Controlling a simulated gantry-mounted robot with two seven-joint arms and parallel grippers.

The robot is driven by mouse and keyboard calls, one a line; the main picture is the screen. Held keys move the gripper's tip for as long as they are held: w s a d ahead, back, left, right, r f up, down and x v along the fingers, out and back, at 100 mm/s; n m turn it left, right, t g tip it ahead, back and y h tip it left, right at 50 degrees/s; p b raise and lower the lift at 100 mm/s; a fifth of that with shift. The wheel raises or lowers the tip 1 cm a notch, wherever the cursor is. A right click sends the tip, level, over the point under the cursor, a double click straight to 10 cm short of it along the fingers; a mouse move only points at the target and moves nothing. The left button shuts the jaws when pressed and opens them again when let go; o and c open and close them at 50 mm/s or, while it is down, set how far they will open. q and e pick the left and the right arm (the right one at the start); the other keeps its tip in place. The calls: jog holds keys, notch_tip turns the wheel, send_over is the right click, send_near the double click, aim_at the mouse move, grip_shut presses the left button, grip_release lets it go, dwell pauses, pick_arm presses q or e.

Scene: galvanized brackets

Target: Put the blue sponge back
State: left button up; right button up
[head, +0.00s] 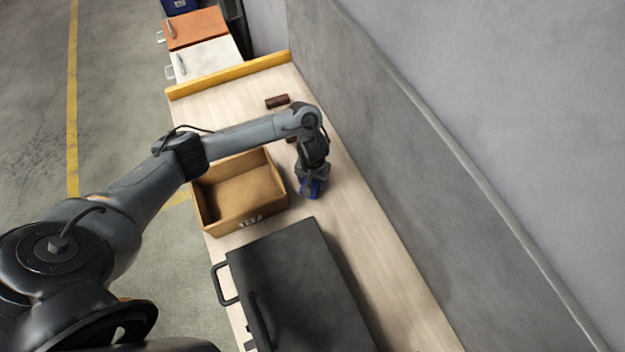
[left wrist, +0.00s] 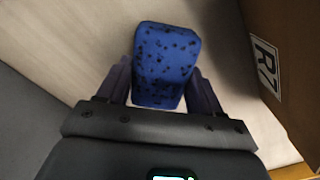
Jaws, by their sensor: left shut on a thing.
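The blue sponge (left wrist: 165,62) has dark specks and sits between the two fingers of my left gripper (left wrist: 165,85) in the left wrist view. The fingers are shut on its sides. In the head view the sponge (head: 310,188) shows under my left gripper (head: 313,178), just right of an open cardboard box (head: 243,222). I cannot tell whether the sponge touches the bench top. The box looks empty from here. My right gripper is not in view.
A dark case (head: 290,285) with handles lies in front of the box. A dark red block (head: 277,101) lies farther back on the bench (head: 225,92). A yellow ledge (head: 228,75) crosses the far end. A grey wall (head: 400,110) runs along the right.

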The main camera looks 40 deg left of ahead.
pick_arm(q)
jog(key=shift+f, duration=0.1)
jog(key=o, duration=1)
